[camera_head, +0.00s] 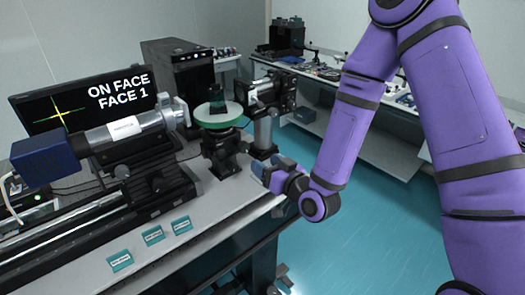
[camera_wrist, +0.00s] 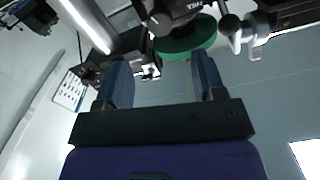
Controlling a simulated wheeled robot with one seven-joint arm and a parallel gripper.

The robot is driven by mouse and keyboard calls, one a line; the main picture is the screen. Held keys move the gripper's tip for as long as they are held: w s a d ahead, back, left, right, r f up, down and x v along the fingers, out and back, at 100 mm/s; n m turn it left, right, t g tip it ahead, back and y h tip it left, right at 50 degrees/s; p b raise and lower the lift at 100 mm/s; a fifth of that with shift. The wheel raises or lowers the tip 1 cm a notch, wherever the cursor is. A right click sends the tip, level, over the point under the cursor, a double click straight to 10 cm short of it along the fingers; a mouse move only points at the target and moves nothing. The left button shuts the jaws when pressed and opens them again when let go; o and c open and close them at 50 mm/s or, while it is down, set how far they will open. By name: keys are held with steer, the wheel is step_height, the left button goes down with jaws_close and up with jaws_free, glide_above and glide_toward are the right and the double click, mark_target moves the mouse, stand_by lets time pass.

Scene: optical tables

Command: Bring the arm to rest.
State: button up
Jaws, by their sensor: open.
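My purple arm (camera_head: 348,120) comes in from the upper right of the head view and bends down toward the optical table (camera_head: 215,200). My gripper (camera_head: 262,168) is at the table's right edge, below and right of the green round stage (camera_head: 218,113). In the wrist view my gripper (camera_wrist: 163,72) shows two dark blue fingers spread apart with nothing between them. The underside of the green stage (camera_wrist: 187,40) appears beyond the fingertips. I cannot tell the exact gap between the fingers and the nearby mounts.
A silver tube instrument (camera_head: 125,128) with a blue end box (camera_head: 45,158) stands left on a rail. A monitor (camera_head: 85,98) reads "ON FACE FACE 1". Several small labels (camera_head: 153,235) lie along the front. A bench (camera_head: 385,105) stands behind. The teal floor (camera_head: 370,225) on the right is clear.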

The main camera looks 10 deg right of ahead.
steer(key=s+d+r+g+h, duration=0.3)
steer(key=d+r+g+h, duration=0.35)
steer(key=d+r, duration=0.9)
steer(key=s+d+r+m+g+h, duration=0.1)
steer(key=s+d+r, duration=0.1)
steer(key=s, duration=0.5)
steer(key=s+d+r+m+g+h, duration=0.1)
steer(key=s+d+r+m, duration=0.1)
steer(key=s, duration=0.6)
steer(key=s+d+r+m+g+h, duration=0.1)
steer(key=s+d+r, duration=0.2)
steer(key=s+r, duration=0.3)
steer(key=shift+s+d, duration=0.2)
steer(key=shift+s, duration=0.55)
steer(key=shift+h, duration=0.25)
